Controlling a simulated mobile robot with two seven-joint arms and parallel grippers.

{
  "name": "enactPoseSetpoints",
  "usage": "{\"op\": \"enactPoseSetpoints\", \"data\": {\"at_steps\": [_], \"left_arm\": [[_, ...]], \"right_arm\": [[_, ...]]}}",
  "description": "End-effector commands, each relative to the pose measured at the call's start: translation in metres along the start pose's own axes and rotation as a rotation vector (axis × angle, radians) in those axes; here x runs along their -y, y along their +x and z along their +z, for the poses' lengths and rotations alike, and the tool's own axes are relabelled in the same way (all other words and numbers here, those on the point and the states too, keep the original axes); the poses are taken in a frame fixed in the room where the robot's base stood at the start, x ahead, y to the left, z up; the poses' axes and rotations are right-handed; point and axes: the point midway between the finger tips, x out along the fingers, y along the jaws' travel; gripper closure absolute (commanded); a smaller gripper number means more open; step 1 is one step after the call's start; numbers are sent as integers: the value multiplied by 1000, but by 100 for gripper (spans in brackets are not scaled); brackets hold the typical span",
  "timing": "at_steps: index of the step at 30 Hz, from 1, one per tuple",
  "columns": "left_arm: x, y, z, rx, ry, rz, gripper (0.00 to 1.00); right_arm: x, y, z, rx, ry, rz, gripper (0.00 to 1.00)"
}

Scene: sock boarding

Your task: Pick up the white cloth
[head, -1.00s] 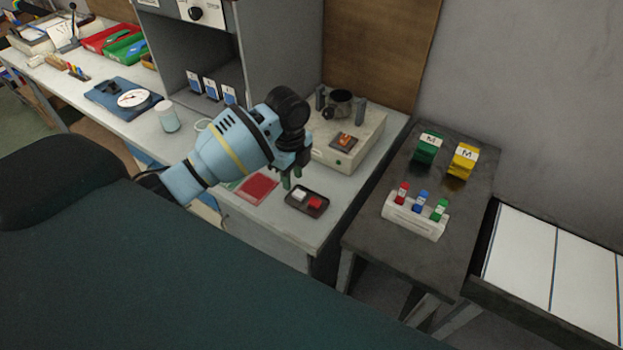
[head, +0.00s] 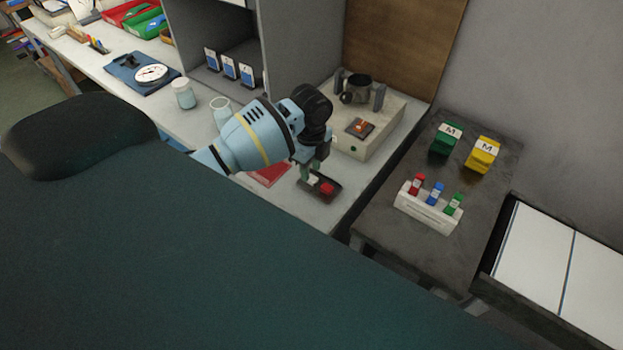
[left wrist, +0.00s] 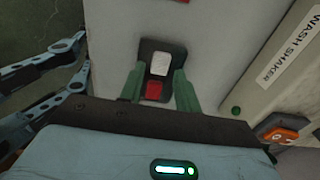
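The white cloth (left wrist: 161,64) is a small folded square in a dark tray (left wrist: 178,54), beside a red one (left wrist: 154,90). In the head view the tray (head: 311,193) sits near the bench's front corner, and my left gripper's fingers largely hide the white cloth. My left gripper (head: 311,173) points down over the tray. In the left wrist view its green fingers (left wrist: 159,84) are apart, one on each side of the tray's lower part, with nothing between them held. I cannot tell their exact height above the cloths. My right gripper is not identifiable.
The wash shaker (head: 368,138) stands just behind the tray on the bench. A red mat (head: 271,174) lies beside it. A dark side table (head: 388,222) holds a white rack (head: 427,213) of coloured bottles and two boxes. A glass jar (head: 184,95) stands further left.

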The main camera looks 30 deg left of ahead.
Motion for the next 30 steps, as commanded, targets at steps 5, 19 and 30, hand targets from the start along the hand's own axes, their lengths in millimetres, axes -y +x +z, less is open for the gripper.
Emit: {"op": "enactPoseSetpoints", "data": {"at_steps": [5,19,30], "left_arm": [[0,24,-2,0,1,2,67],[1,28,-2,0,1,-2,86],[1,28,-2,0,1,-2,100]], "right_arm": [[1,0,3,6,2,-1,28],[1,0,3,6,2,-1,28],[1,0,3,6,2,-1,28]]}}
